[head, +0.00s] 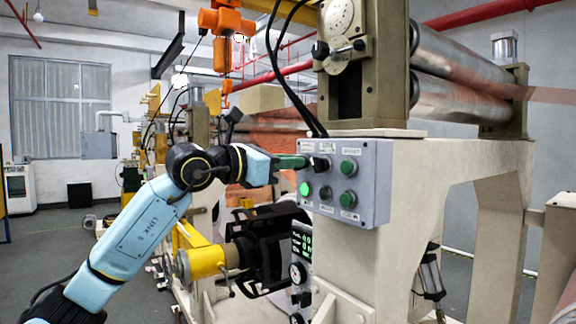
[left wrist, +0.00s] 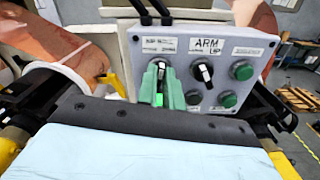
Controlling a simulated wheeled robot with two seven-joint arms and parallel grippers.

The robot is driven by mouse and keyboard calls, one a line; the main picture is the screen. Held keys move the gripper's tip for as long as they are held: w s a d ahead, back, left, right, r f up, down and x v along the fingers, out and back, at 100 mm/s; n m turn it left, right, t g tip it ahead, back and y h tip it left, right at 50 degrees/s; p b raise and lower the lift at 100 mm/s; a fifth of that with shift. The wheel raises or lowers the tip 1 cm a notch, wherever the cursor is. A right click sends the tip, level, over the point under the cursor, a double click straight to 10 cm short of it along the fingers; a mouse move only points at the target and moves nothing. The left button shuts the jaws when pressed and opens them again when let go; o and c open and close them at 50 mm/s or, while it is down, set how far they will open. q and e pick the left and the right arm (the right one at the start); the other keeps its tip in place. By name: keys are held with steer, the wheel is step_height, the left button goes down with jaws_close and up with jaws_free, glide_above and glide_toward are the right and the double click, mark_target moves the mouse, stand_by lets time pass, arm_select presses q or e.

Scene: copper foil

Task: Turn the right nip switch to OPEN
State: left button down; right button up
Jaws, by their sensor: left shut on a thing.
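The grey control panel (head: 380,185) is on the front of the machine frame, and it also fills the left wrist view (left wrist: 135,60). My left gripper (head: 302,162) reaches it from the left. Its green fingers (left wrist: 161,82) are shut on the upper left switch knob (left wrist: 161,64), which shows as a pale tip between them. That knob's labels are too small to read, and the fingers hide most of it, so its setting is unclear. A black switch marked ARM UP (left wrist: 203,73) stands just right of the fingers, apart from them. My right gripper is in neither view.
A lit green button (head: 305,189) sits below the fingers. More green buttons (head: 348,167) are on the panel's right side. Black cables (head: 290,85) hang down to the panel's top. A yellow arm with a black chuck (head: 205,262) stands below my left arm.

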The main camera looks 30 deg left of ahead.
arm_select(q)
steer(key=shift+d+m, duration=0.1)
steer(key=shift+m, duration=1.6)
steer(key=c, duration=1.5)
jaws_free()
steer(key=shift+c, duration=0.2)
steer(key=shift+s+b, duration=0.1)
steer(key=shift+b, duration=0.2)
steer(key=b+v, duration=0.6)
steer(key=v, duration=0.7)
steer(key=shift+s, duration=0.15)
